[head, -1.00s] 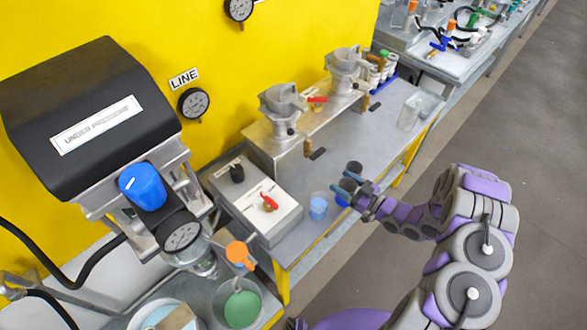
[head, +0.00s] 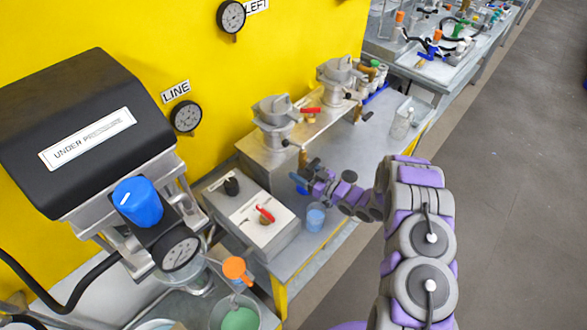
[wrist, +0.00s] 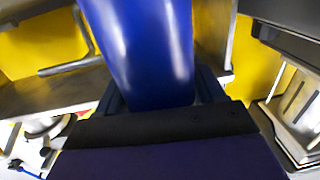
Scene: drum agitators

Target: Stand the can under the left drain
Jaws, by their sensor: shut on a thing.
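My gripper (head: 311,181) is shut on a blue can (head: 299,182), which is small and partly hidden in the head view. In the wrist view the can (wrist: 145,45) is a large glossy blue cylinder between the fingers; its ends are not clear. The left drain (head: 303,157) is a brass tap on the front of the steel housing below the left grey agitator (head: 275,112). The can appears just below this tap in the head view; the exact gap and whether it touches the bench cannot be told. The right drain (head: 358,112) is farther back.
A beaker of blue liquid (head: 316,217) stands close in front of my gripper. A white control box (head: 262,218) with a red lever is to the left. A clear beaker (head: 402,122) stands at the back right. The bench (head: 375,140) between is mostly clear.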

